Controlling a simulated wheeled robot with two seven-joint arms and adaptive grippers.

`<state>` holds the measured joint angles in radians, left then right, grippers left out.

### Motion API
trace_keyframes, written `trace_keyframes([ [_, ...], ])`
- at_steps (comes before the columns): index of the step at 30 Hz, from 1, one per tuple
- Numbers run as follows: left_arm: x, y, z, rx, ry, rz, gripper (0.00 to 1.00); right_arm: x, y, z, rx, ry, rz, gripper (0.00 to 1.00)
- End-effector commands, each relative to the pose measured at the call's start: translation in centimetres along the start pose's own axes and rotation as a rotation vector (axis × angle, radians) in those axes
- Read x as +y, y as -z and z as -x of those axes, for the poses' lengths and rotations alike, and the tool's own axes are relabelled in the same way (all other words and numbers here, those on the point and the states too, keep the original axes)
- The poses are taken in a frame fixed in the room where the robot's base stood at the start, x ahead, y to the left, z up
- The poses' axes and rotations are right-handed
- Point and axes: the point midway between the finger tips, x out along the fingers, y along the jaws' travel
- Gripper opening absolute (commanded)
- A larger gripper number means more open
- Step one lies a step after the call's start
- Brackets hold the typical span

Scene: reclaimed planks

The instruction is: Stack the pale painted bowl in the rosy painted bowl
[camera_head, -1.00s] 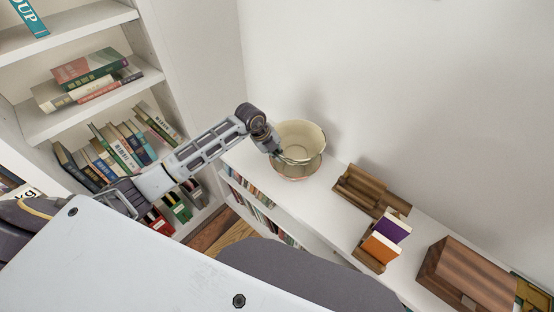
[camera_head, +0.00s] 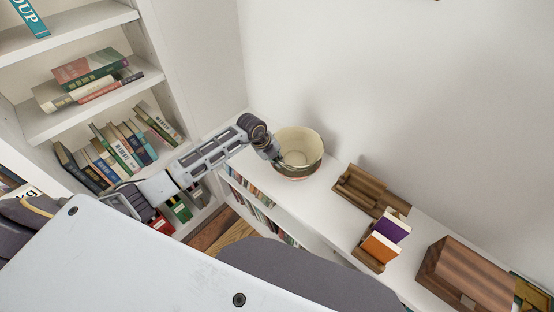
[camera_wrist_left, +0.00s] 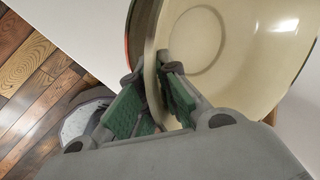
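The pale painted bowl (camera_head: 303,145) sits low inside the rosy painted bowl (camera_head: 298,177) on the white shelf top, close to the wall. Only a thin lower part of the rosy bowl shows; whether the pale bowl rests on its bottom is hidden. My left gripper (camera_head: 276,157) is at the pale bowl's left rim. In the left wrist view its green-padded fingers (camera_wrist_left: 152,95) straddle the wall of the pale bowl (camera_wrist_left: 235,45), one inside and one outside, and look closed on it. My right gripper is out of view.
Right of the bowls, a wooden holder (camera_head: 367,190), a wooden stand with purple and orange books (camera_head: 388,238) and a wooden box (camera_head: 466,276) stand on the white shelf top (camera_head: 325,190). A tall bookcase (camera_head: 150,75) is at the left.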

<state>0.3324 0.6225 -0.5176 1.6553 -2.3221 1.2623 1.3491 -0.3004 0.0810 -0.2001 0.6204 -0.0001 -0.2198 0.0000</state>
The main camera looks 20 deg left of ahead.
Motion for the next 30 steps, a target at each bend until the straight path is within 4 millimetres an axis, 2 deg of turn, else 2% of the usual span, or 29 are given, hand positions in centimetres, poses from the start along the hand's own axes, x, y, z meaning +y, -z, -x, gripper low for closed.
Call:
trace_keyframes([
  [24,0.3,-0.1,-0.9,-0.001,0.004,0.0,0.0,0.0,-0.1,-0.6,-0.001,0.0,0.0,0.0],
  [25,0.5,-0.1,-1.1,0.0,0.0,0.0,0.08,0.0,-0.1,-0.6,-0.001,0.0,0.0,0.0],
  [26,0.5,-0.1,-1.1,0.0,0.0,0.0,0.12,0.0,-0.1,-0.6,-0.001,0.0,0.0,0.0],
  [30,0.5,-0.1,-1.1,0.0,0.0,0.0,0.14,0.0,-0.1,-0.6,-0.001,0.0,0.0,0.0],
])
